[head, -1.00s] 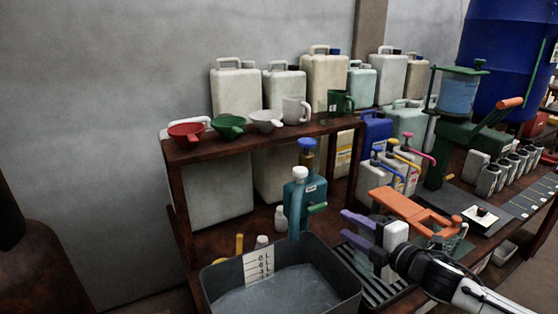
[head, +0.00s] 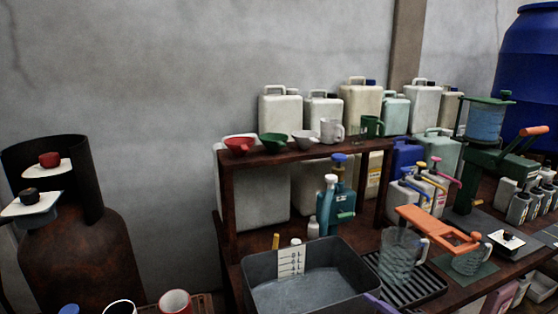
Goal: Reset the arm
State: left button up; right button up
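Only a purple fingertip of my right gripper (head: 378,304) shows, at the bottom edge beside the grey basin's right front corner. The rest of it is out of the picture, so I cannot tell its opening or whether it holds anything. My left gripper is not in view. A clear jug (head: 402,257) stands upright on a black slatted tray (head: 428,285), apart from the visible fingertip.
A grey basin (head: 262,268) of liquid with a white scale stands on the brown bench. A teal pump bottle (head: 335,208) is behind it.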

jog(key=s+a+f+m+g+h, duration=0.1)
jog(key=s+a+f+m+g, duration=0.1)
jog(key=s+f+m, duration=0.6)
jog(key=s+a+f+m+g+h, duration=0.1)
jog(key=s+f+m, duration=0.7)
jog(key=s, duration=1.3)
notch_tip(320, 180, down, 4)
jog(key=shift+s+a+g+h, duration=0.3)
jog(key=shift+g+h, duration=0.3)
jog(key=shift+g, duration=0.6)
jog(key=shift+w, duration=0.1)
